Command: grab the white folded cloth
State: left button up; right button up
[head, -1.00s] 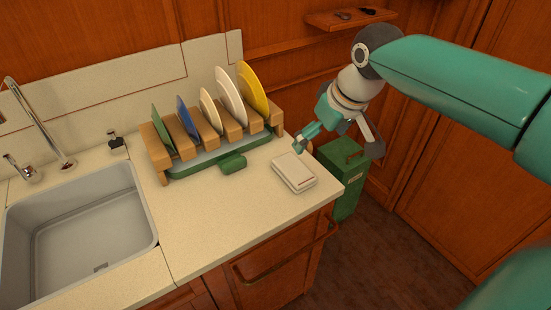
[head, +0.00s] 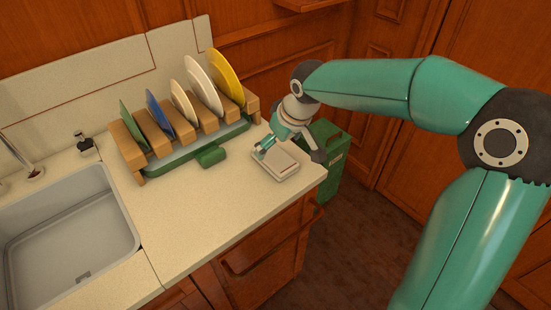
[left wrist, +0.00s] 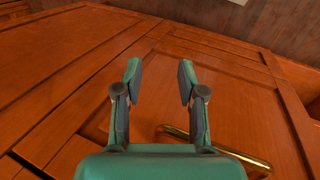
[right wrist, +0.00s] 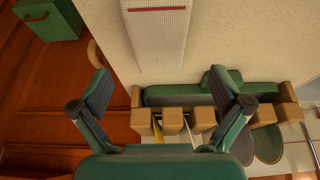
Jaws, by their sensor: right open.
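The white folded cloth (head: 274,167) lies flat on the counter near its right end. In the right wrist view it is a pale textured strip (right wrist: 156,42) with a red stripe, ahead of the fingertips. My right gripper (head: 289,152) is open and empty, close to the cloth at its back right. Its spread fingers (right wrist: 161,88) also show in the right wrist view, with the cloth between their lines; I cannot tell its exact height. My left gripper (left wrist: 159,77) is open and empty in front of wooden panelling; it is not in the head view.
A grey sink (head: 70,235) is at left. A green bin (head: 333,160) stands beyond the counter's right end. The front counter is clear.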

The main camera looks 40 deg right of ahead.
aim_at(274, 155)
jog(key=x, duration=0.5)
jog(key=shift+s+f, duration=0.15)
jog(key=shift+s, duration=0.15)
jog(key=c, duration=1.1)
jog(key=shift+c, duration=0.2)
